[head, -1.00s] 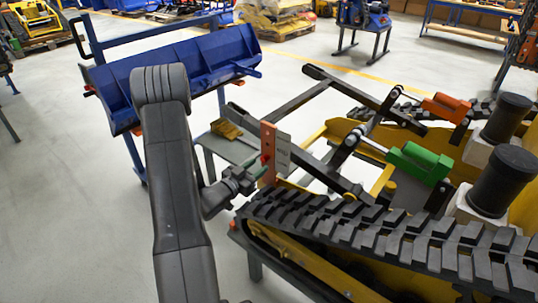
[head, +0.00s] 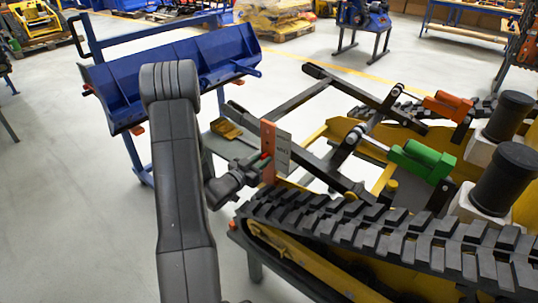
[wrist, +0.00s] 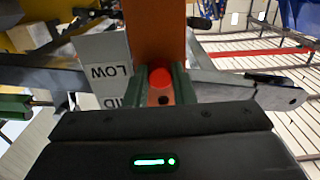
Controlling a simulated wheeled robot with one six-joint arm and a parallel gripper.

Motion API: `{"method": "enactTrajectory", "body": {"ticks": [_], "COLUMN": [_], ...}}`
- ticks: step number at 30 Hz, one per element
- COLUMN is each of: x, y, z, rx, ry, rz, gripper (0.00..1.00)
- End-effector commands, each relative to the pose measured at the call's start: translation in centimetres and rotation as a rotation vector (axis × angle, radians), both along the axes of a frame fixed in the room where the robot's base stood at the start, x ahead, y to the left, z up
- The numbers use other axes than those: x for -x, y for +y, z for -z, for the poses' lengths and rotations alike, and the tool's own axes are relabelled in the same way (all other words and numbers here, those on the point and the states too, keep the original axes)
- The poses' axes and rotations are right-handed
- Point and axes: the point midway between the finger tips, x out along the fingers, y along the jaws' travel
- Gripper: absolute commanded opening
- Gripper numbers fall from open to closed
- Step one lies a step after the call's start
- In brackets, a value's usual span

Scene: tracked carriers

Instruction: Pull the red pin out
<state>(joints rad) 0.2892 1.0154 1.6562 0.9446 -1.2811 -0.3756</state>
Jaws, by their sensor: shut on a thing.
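The red pin (wrist: 160,78) shows as a round red end between the two green fingers of my gripper (wrist: 160,88) in the wrist view. The gripper is shut on it. An upright orange plate (wrist: 155,30) stands directly behind the pin, and a dark hole shows in it just below. In the head view my gripper (head: 260,163) reaches the left face of the orange plate (head: 268,136), with a little red of the pin (head: 265,156) at the fingertips. How deep the pin sits in the plate is hidden.
A grey label plate (wrist: 104,70) reading LOW stands beside the orange plate. Dark linkage arms (head: 325,172) run behind it. The tracked carrier (head: 390,228) fills the right. A blue bucket (head: 215,60) stands behind my arm. The floor at left is clear.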

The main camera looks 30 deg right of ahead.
Motion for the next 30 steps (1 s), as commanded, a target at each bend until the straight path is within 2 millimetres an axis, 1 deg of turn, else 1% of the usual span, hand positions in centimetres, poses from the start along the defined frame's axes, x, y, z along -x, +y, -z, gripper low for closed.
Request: {"method": "enactTrajectory", "body": {"ticks": [30], "x": [1.3], "y": [3.2], "z": [0.0], "rx": [0.000], "ry": [0.000], "rz": [0.000], "gripper": [0.00]}}
